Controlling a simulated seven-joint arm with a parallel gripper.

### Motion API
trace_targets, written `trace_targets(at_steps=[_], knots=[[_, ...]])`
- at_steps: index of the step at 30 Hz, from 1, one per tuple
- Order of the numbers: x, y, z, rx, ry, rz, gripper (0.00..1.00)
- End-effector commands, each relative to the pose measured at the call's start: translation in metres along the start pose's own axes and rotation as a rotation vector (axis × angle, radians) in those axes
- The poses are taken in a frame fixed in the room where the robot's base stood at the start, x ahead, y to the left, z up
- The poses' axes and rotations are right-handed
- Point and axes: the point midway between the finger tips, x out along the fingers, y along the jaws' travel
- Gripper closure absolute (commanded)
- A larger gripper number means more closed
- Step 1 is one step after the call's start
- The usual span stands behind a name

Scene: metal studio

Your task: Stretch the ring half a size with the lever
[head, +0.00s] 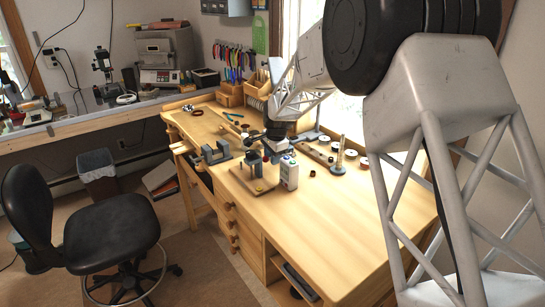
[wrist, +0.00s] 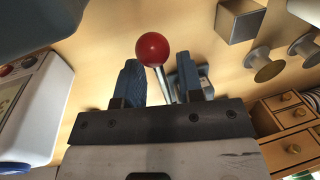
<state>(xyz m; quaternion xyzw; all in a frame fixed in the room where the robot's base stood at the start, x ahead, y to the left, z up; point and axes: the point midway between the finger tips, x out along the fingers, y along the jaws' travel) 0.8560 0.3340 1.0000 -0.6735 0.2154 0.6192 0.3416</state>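The lever shows in the wrist view as a red ball knob (wrist: 152,49) on a thin metal shaft (wrist: 164,84). My gripper (wrist: 159,68) is open, with one blue-grey finger on each side of the shaft. Gaps show between the shaft and both fingers, and the knob appears at fingertip level or just past it. In the head view my gripper (head: 274,149) is low over the bench, beside a grey metal tool on a wooden base (head: 249,184), which looks like the ring stretcher. My gripper partly hides it there. I cannot make out the ring.
A grey vise (head: 216,152) is to the left. A ring mandrel (head: 338,158) stands to the right. The bench's near right part (head: 345,225) is clear.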

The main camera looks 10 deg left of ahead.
Motion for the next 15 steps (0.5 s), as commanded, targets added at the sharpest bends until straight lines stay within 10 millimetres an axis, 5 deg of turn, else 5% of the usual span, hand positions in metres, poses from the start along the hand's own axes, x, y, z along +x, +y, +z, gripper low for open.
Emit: trace_targets(at_steps=[2, 9, 15], knots=[[-0.0001, 0.0000, 0.0000, 0.000, 0.000, 0.000, 0.65], [-0.0001, 0.0001, 0.0001, 0.000, 0.000, 0.000, 1.00], [-0.0001, 0.0000, 0.0008, 0.000, -0.001, 0.000, 1.00]])
